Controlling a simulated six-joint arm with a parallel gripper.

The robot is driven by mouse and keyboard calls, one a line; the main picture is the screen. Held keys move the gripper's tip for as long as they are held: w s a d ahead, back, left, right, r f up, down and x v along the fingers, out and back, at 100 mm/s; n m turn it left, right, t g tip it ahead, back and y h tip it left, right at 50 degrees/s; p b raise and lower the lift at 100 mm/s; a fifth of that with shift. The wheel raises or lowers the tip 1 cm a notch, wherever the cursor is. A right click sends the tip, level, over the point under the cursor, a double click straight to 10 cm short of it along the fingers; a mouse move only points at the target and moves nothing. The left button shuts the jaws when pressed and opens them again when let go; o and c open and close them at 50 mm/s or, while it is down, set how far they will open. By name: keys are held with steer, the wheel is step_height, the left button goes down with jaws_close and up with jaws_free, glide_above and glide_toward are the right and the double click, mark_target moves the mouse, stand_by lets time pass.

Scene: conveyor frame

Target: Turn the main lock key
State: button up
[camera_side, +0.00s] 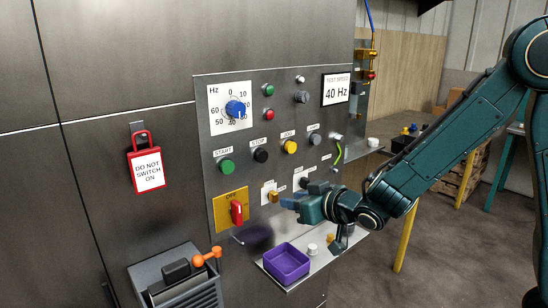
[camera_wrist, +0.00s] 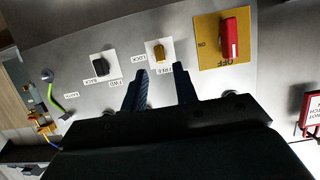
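A small brass-coloured key or knob (camera_side: 273,197) stands out from a white plate low on the grey panel. In the wrist view the brass key (camera_wrist: 159,52) has labels reading LOCK and FREE beside it. My gripper (camera_side: 291,203) is in front of the panel, just right of the key in the side view. In the wrist view my gripper (camera_wrist: 161,73) is open, with two dark fingers apart and nothing between them. The key lies ahead of the gap between the fingertips, and no contact shows.
A red handle (camera_wrist: 229,40) on a yellow ON/OFF plate (camera_wrist: 208,60) is beside the key. A black FWD/BACK switch (camera_wrist: 100,66) is on its other side. A purple tray (camera_side: 287,278) sits on the ledge below. A red DO NOT SWITCH ON tag (camera_side: 148,172) hangs left.

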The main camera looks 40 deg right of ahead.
mark_target(277, 197)
steer(key=shift+x, duration=3.35)
steer(key=c, duration=0.6)
